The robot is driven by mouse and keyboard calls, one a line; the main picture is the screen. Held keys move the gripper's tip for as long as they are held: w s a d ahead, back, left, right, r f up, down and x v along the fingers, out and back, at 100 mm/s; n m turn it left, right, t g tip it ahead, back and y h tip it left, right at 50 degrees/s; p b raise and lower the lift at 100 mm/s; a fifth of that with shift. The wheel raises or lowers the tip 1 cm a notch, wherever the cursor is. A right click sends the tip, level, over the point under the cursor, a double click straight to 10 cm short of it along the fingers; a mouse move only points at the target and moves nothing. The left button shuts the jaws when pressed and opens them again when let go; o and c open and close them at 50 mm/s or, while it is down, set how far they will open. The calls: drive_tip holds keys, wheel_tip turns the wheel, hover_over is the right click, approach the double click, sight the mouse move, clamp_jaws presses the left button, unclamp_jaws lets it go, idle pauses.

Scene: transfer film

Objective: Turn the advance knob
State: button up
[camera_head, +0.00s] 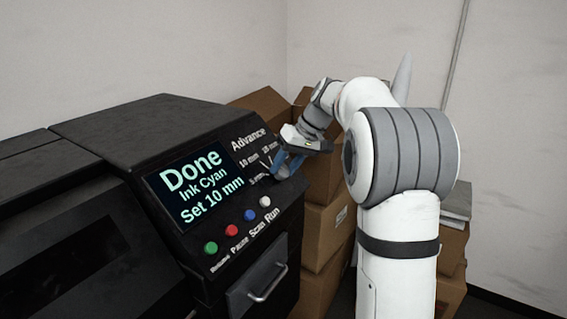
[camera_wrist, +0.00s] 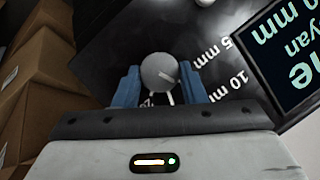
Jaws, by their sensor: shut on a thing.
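The advance knob (camera_wrist: 160,72) is a round grey knob with a pale pointer line, seen in the wrist view on the black panel. My gripper (camera_wrist: 160,88) has its two blue fingers on either side of the knob and is shut on it. In the head view my gripper (camera_head: 287,165) is at the right part of the panel, below the word Advance, and hides most of the knob. Labels 5 mm and 10 mm show beside the knob; another label is partly hidden. The screen (camera_head: 200,180) reads Done, Ink Cyan, Set 10 mm.
Green (camera_head: 211,248), red (camera_head: 231,230), blue (camera_head: 249,215) and white (camera_head: 265,201) buttons line the panel below the screen. A drawer handle (camera_head: 268,284) sticks out below. Cardboard boxes (camera_head: 325,235) are stacked right of the machine, close to my arm.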

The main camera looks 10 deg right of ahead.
idle(0.5)
drive_tip(key=o, duration=1)
drive_tip(key=b+v, duration=0.1)
drive_tip(key=v, duration=0.6)
drive_tip(key=shift+d+r, duration=0.2)
drive_tip(key=shift+r, duration=0.15)
drive_tip(key=shift+s, duration=0.15)
drive_tip(key=s+a+f+m+h, duration=0.1)
drive_tip(key=s+f, duration=0.4)
drive_tip(key=s, duration=0.5)
drive_tip(key=s+a+f+m+t+h, duration=0.1)
drive_tip(key=s+a+f+h, duration=0.1)
drive_tip(key=s+f, duration=0.4)
drive_tip(key=s+a+f+m+h+b, duration=0.1)
drive_tip(key=s+f, duration=0.4)
drive_tip(key=s, duration=1)
drive_tip(key=shift+a+f+t+h, duration=0.3)
drive_tip(key=shift+a+f+h, duration=0.1)
drive_tip(key=shift+h, duration=0.4)
